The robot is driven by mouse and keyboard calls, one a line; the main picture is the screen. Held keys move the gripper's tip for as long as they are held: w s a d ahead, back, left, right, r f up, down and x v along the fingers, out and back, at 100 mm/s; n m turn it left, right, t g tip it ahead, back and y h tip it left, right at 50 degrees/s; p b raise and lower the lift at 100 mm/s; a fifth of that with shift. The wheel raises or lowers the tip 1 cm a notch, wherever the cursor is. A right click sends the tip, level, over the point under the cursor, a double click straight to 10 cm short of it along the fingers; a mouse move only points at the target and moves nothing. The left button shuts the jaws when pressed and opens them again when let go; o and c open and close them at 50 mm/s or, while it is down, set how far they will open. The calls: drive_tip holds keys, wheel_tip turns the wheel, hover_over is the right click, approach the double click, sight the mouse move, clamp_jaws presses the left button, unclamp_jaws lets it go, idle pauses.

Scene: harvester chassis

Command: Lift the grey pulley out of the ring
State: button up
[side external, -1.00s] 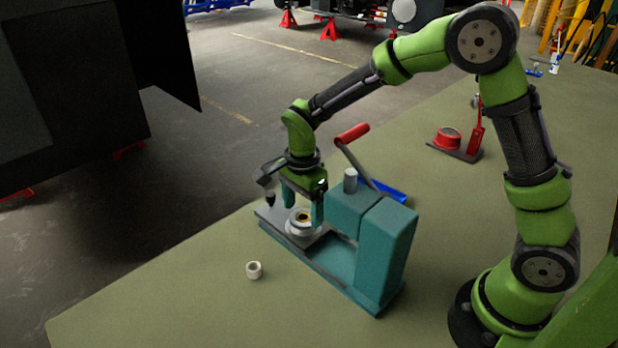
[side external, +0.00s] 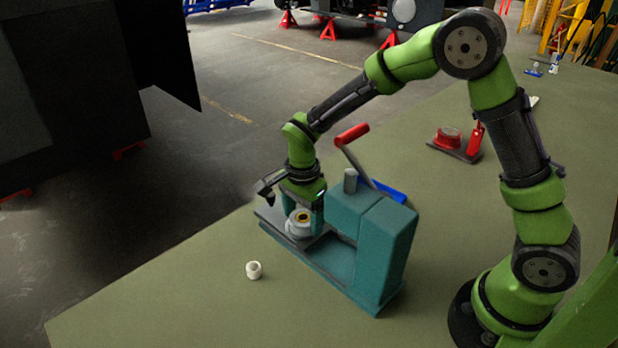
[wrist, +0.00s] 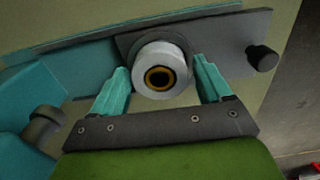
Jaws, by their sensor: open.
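The grey pulley (side external: 300,220) sits on the dark plate of the teal press, and I see its round top with a yellow-and-black centre. In the wrist view the pulley (wrist: 160,72) lies between the tips of my gripper (wrist: 162,82). A gap shows between the pulley and each teal finger, so the gripper is open. In the side view my gripper (side external: 303,208) is low over the pulley, with its fingers beside it.
The teal press body (side external: 372,245) stands right of the pulley, with a red-handled lever (side external: 353,135) above. A small white ring-like part (side external: 254,270) lies on the green bench in front. A red tool on a dark base (side external: 455,143) is further back.

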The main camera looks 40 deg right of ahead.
drive_tip(key=shift+f, duration=0.3)
drive_tip(key=shift+r, duration=0.1)
idle(0.3)
drive_tip(key=c, duration=0.7)
drive_tip(key=shift+r, duration=3.5)
drive_tip(key=shift+c, duration=0.2)
